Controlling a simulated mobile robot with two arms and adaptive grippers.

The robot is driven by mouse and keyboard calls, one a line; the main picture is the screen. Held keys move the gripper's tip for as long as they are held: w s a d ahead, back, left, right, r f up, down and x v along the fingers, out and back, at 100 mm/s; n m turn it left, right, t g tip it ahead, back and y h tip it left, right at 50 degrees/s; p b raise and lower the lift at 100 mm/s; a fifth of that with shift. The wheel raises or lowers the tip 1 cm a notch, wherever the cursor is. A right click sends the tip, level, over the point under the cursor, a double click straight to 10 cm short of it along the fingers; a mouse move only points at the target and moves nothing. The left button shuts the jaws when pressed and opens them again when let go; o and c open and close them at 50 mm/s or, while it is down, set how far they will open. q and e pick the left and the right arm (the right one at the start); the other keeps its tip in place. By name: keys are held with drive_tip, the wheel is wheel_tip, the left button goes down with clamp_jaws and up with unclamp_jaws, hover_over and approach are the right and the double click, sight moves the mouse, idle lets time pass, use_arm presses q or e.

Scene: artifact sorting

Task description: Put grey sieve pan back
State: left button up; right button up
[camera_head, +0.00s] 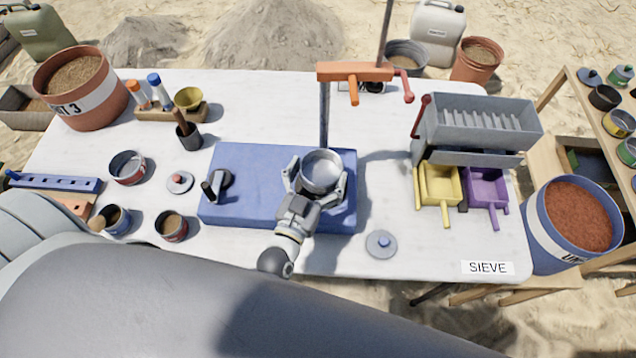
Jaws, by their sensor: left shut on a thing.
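The grey sieve pan (321,171) is a round metal pan near the middle of the table, over the right part of a blue mat or block (250,158). My left gripper (316,186) has its fingers around the pan's near and side walls and is shut on it. I cannot tell whether the pan touches the blue surface or hangs just above it. My right gripper is not in view.
An orange-topped post (355,72) stands just behind the pan. A grey riffle box (480,125) with yellow (439,184) and purple (485,187) scoops stands right. A grey lid (381,244) lies at the front. Several small pots sit left; the right-front table is mostly clear.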

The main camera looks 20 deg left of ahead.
sight(314, 191)
use_arm(q)
drive_tip(key=shift+f+b, duration=1)
drive_tip(key=shift+f, duration=0.5)
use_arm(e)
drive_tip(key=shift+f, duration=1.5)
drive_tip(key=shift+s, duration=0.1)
use_arm(q)
drive_tip(key=shift+f, duration=0.2)
drive_tip(key=o, duration=1.3)
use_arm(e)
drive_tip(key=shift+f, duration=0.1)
use_arm(q)
drive_tip(key=shift+r, duration=0.1)
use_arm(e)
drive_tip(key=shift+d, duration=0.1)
use_arm(q)
drive_tip(key=shift+s, duration=0.2)
drive_tip(key=s+b, duration=0.2)
drive_tip(key=s, duration=0.9)
drive_tip(key=shift+s+a+r, duration=0.15)
drive_tip(key=shift+s+a, duration=0.05)
drive_tip(key=shift+s, duration=0.15)
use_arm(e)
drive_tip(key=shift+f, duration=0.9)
